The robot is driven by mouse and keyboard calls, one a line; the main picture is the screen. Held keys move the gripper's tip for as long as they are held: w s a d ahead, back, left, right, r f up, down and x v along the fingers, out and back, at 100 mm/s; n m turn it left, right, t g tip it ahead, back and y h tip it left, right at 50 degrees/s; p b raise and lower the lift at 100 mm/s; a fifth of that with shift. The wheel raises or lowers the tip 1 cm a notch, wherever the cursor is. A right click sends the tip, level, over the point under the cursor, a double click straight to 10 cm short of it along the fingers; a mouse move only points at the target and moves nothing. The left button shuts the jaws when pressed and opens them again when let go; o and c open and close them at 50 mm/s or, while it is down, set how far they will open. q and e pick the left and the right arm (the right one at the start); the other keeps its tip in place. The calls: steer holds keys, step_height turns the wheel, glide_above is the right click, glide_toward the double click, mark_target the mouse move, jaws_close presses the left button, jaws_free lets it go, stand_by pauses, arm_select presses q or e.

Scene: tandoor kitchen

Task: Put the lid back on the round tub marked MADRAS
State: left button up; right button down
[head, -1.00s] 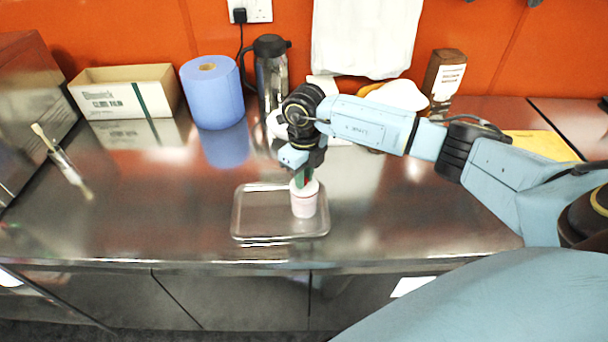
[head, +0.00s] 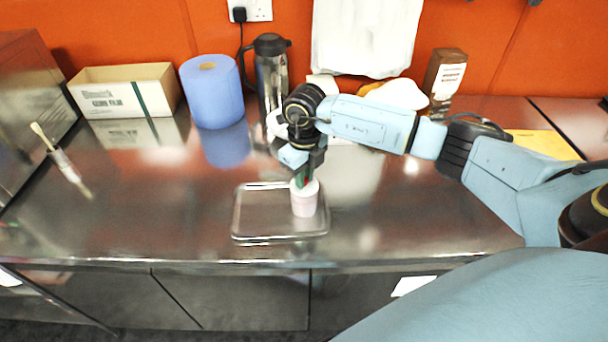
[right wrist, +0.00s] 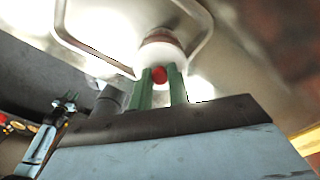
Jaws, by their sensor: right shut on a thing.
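The round pinkish tub (head: 304,204) stands upright on the right part of a metal tray; its marking is too small to read. A white lid (head: 311,187) sits at the top of the tub, and in the right wrist view the lid (right wrist: 166,60) shows with a red knob (right wrist: 159,75). My right gripper (head: 304,180) points down over the tub, its green fingers shut on the lid's knob. Whether the lid is fully seated on the rim I cannot tell. My left gripper is not in the head view.
The metal tray (head: 250,234) lies near the counter's front edge. A brush (head: 62,160) is at the left. The counter left of the tray is clear.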

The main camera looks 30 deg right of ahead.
steer(key=c, duration=0.8)
jaws_free()
steer(key=shift+o, duration=0.2)
steer(key=shift+r+p, duration=2.4)
steer(key=shift+r, duration=1.15)
steer(key=shift+c, duration=0.4)
jaws_close()
